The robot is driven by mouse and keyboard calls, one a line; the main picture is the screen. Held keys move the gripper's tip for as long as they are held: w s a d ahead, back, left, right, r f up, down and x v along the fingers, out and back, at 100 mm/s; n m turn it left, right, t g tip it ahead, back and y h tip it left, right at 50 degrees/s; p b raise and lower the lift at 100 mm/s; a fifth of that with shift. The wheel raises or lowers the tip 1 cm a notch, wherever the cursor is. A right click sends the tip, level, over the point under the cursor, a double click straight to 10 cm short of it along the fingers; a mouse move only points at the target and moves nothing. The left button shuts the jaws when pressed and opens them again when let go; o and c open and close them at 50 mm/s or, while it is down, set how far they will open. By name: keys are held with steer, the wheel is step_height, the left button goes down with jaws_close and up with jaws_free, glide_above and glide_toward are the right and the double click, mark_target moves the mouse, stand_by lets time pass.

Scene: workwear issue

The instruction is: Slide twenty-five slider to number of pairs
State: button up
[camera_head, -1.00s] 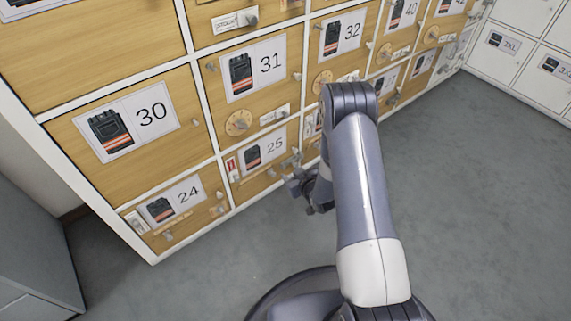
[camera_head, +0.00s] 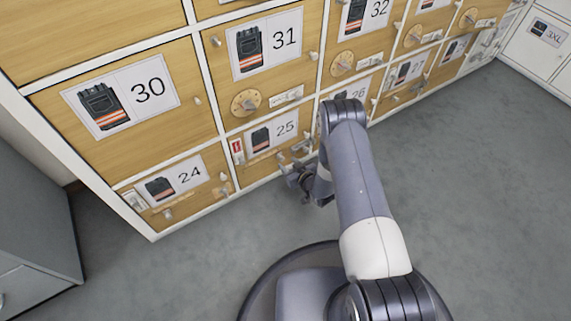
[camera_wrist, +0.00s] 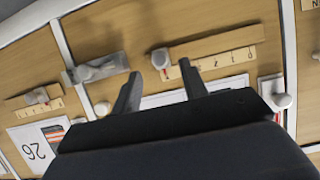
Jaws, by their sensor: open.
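Door 25 (camera_head: 275,138) is a wooden locker front with a dark garment picture and the number 25. Its slider is a pale knob (camera_wrist: 160,58) on a wooden rail with a numbered scale (camera_wrist: 225,61), seen upside down in the wrist view. The knob sits at the left end of the scale in that view. My gripper (camera_wrist: 160,68) is open, its two dark fingers spread on either side of the knob in the picture; I cannot tell any contact. In the head view my gripper (camera_head: 303,182) is at the door's lower right. The scale numbers are too small to read.
A clear latch with a white knob (camera_wrist: 95,70) is left of the slider in the wrist view. Another white knob (camera_wrist: 283,101) is to the right. Doors 24 (camera_head: 216,165), 30 (camera_head: 180,65) and 31 (camera_head: 290,72) surround door 25. The grey floor (camera_head: 480,200) is clear.

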mark_target(283, 159)
steer(key=shift+b+x, duration=0.4)
steer(key=shift+x, duration=1.2)
jaws_close()
steer(key=shift+s, duration=0.15)
